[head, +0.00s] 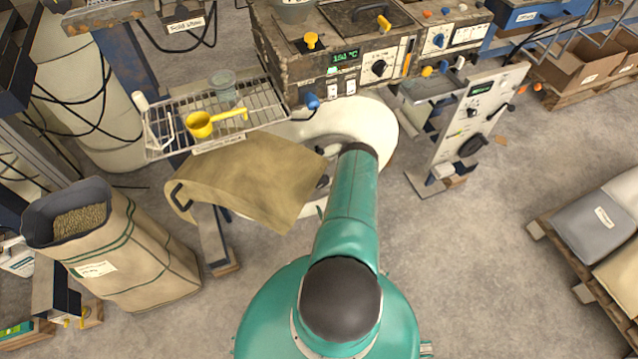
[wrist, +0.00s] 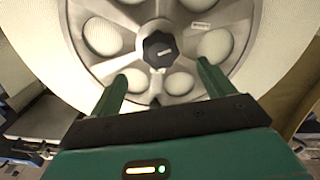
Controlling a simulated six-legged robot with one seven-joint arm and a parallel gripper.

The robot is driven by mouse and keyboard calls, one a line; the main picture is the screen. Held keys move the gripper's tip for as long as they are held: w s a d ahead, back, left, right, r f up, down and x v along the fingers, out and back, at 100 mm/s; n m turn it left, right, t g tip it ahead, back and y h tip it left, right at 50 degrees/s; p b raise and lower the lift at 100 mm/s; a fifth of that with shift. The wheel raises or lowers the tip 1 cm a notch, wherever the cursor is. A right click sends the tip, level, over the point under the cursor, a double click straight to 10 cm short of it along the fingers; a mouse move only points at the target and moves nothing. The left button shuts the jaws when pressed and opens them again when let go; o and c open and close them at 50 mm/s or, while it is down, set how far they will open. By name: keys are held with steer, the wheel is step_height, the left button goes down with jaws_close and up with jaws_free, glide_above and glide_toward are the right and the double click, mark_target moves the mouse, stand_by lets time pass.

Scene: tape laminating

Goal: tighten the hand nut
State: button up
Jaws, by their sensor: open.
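The hand nut (wrist: 160,50) is a dark lobed knob at the centre of a grey metal hub (wrist: 120,68) with round openings, in the wrist view. The hub sits in a large off-white reel (wrist: 48,28). My gripper (wrist: 161,72) is open, its two green fingers pointing at the hub. The nut lies between and just beyond the fingertips as seen; I cannot tell the gap in depth. In the head view, my arm reaches to the white reel (head: 378,125), and my arm and a tan sheet hide the nut and most of my gripper.
The tan sheet (head: 250,175) hangs close left of my arm. A wire rack (head: 165,128) holds a yellow scoop (head: 203,124). A machine with a display (head: 345,57) stands behind the reel. A control panel (head: 478,115) stands to the right.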

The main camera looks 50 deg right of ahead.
mark_target(323, 185)
steer(key=x, duration=1)
steer(key=shift+r, duration=0.1)
steer(key=shift+c, duration=0.4)
steer(key=c, duration=0.9)
